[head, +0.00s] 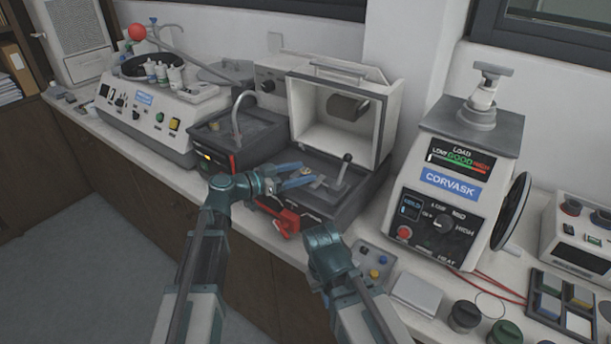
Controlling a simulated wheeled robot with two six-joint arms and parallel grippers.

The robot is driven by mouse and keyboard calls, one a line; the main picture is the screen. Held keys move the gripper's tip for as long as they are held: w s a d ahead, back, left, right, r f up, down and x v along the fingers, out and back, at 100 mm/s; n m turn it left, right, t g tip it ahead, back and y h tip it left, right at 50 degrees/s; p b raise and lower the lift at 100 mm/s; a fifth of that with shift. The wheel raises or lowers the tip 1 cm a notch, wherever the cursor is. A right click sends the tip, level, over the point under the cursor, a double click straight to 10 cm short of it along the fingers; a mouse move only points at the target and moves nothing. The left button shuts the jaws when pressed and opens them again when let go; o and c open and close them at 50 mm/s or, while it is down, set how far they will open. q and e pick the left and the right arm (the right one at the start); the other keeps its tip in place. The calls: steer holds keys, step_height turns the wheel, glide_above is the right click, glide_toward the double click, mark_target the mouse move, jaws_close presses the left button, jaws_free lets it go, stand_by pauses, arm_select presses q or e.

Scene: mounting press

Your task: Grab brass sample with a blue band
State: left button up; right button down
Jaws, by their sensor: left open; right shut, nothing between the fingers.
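My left gripper (296,178) is open over the dark tray of the open-hooded machine, its blue fingers pointing right. A small tan-brass piece (306,171) shows by its upper finger; I cannot make out a blue band on it. My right gripper (324,240) is lower, in front of the same machine, shut and empty; its fingertips are hard to make out. The pieces are too small to tell a band.
The white-hooded machine (303,115) has an upright black-knobbed lever (342,170). A red part (285,217) is at its front. The Corvask press (450,190) stands to the right. Dark lidded jars (464,316) and a compartment tray (540,310) fill the front right.

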arm_select(q)
steer(key=shift+x, duration=1.05)
steer(key=shift+a, duration=0.1)
jaws_close()
